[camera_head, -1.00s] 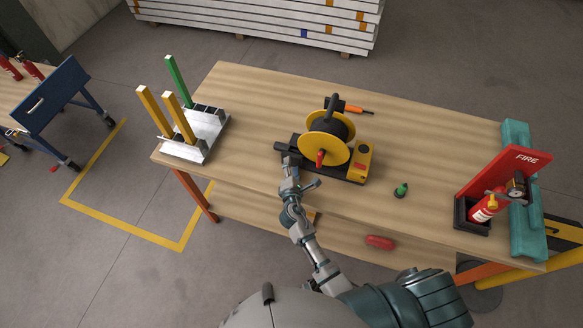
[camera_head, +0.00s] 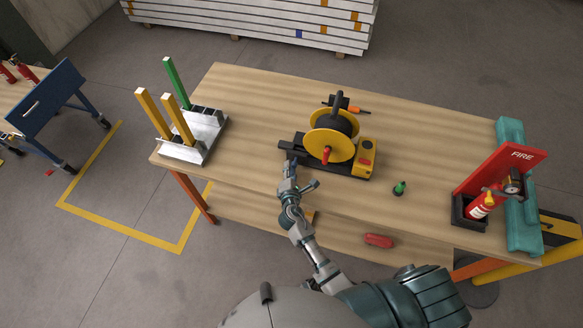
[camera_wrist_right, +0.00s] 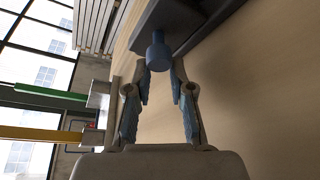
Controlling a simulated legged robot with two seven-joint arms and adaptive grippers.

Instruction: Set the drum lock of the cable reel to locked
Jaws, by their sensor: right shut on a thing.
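The cable reel (camera_head: 331,145) has a yellow drum, a red crank and a dark base with a yellow end, and stands on the wooden table. My right gripper (camera_head: 289,165) is at the front left end of the reel's base. In the right wrist view, my right gripper (camera_wrist_right: 160,75) has its fingertips close together on a blue knob (camera_wrist_right: 158,50) that sticks out from a dark part. I cannot tell the knob's lock position, nor see any lock marking. My left gripper is not in view.
A white rack (camera_head: 188,150) with upright bars stands on the left of the table (camera_head: 245,110). A fire extinguisher stand (camera_head: 500,180) is at the right end.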

